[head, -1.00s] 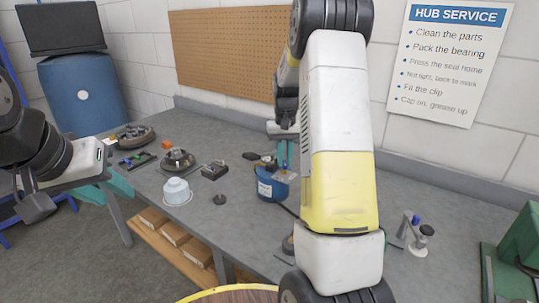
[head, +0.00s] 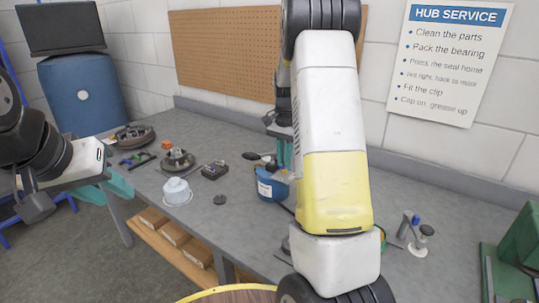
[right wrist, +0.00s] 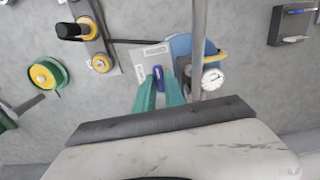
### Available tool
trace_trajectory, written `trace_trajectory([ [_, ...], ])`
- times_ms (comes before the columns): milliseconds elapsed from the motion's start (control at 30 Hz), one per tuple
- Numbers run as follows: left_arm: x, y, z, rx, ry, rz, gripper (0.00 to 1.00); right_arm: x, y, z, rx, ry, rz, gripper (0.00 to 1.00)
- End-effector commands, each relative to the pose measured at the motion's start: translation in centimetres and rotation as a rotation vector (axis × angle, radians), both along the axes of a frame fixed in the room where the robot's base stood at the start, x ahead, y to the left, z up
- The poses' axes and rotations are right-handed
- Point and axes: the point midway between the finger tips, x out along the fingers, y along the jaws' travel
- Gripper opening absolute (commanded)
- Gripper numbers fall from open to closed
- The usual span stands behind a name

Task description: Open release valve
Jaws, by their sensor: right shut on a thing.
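The blue pump (head: 266,186) stands on the grey bench in the head view, partly hidden behind my right arm. In the right wrist view I see its blue body (right wrist: 181,46) and round white gauge (right wrist: 212,78). My right gripper (right wrist: 159,86) has its teal fingers on either side of a small dark-blue knob (right wrist: 158,74), which I take for the release valve, and is shut on it. My left gripper (head: 119,187) is at the far left, off the bench's front edge, away from the pump.
A clear-lidded tub (head: 177,193), a black box (head: 214,170) and dark round parts (head: 178,160) lie left of the pump. A small stand (head: 418,242) and green machine (head: 515,255) are at right. The bench (head: 235,240) is bare in front of the pump.

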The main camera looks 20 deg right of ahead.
Motion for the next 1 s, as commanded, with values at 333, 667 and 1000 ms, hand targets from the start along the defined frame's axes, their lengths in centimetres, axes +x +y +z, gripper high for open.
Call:
trace_trajectory([
  [333, 0.00, 0.00, 0.00, 0.000, 0.000, 0.000, 0.36, 0.00, 0.04, -0.03, 0.000, 0.000, -0.034, 0.00],
  [667, 0.00, 0.00, 0.00, 0.000, 0.000, 0.000, 0.36, 0.00, 0.04, -0.04, 0.001, 0.001, -0.033, 0.29],
  [1000, 0.00, 0.00, 0.00, 0.000, 0.000, 0.000, 0.36, 0.01, 0.02, 0.05, 0.000, 0.000, -0.033, 0.35],
])
